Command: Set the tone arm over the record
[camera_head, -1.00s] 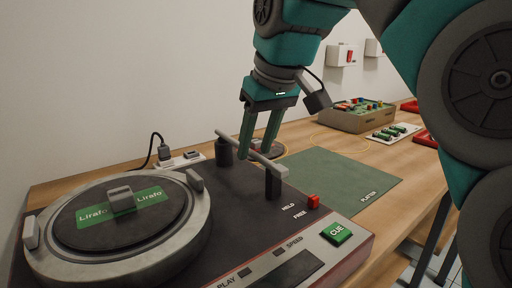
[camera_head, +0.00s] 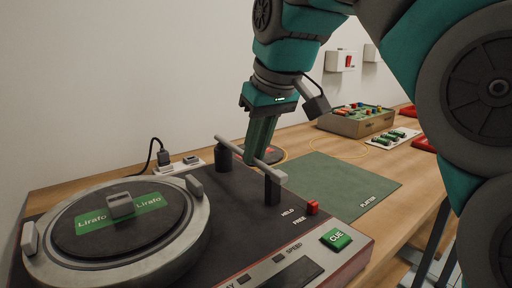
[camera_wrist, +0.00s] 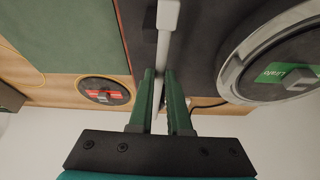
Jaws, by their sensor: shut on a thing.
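The grey tone arm (camera_head: 250,156) lies across two dark posts on the right part of the turntable deck, beside the platter and apart from it. My gripper (camera_head: 257,160) points down and its green fingers are shut on the tone arm, between the posts. In the wrist view my gripper (camera_wrist: 164,85) has the tone arm (camera_wrist: 168,45) between its fingers. The black record (camera_head: 121,216) with a green label lies on the grey platter (camera_head: 178,248) at the left. The red hold/free switch (camera_head: 312,207) sits by the front post.
A green CUE button (camera_head: 335,238) is on the deck's front panel. A green mat (camera_head: 335,183) lies right of the deck. A power strip (camera_head: 180,165) stands behind it. A green-topped box (camera_head: 356,121) and a battery tray (camera_head: 393,138) are farther right.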

